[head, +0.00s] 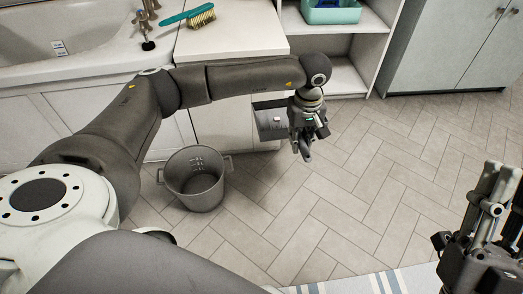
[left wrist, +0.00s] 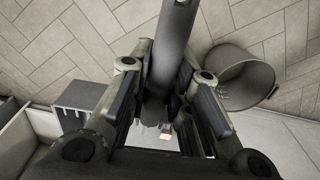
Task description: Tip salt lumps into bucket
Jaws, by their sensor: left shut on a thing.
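My left gripper (head: 307,140) is shut on the handle of a grey scoop-like pan (head: 268,122), held in front of the white cabinet. The handle (left wrist: 173,45) runs between the fingers in the left wrist view. A small pale lump (head: 277,119) shows in the pan; it looks pinkish in the wrist view (left wrist: 165,131). The fingers hide part of the pan there. The grey bucket (head: 198,185) stands upright on the floor, left of the pan and apart from it. It also shows in the wrist view (left wrist: 245,80). My right gripper (head: 492,200) is at the right edge; its finger gap is unclear.
A brush (head: 201,19) with a green handle lies on the white counter (head: 235,35) beside the sink (head: 60,30). A teal tray (head: 331,12) is on the shelf. A striped mat (head: 370,283) lies at the bottom. The tiled floor (head: 370,180) is clear in the middle.

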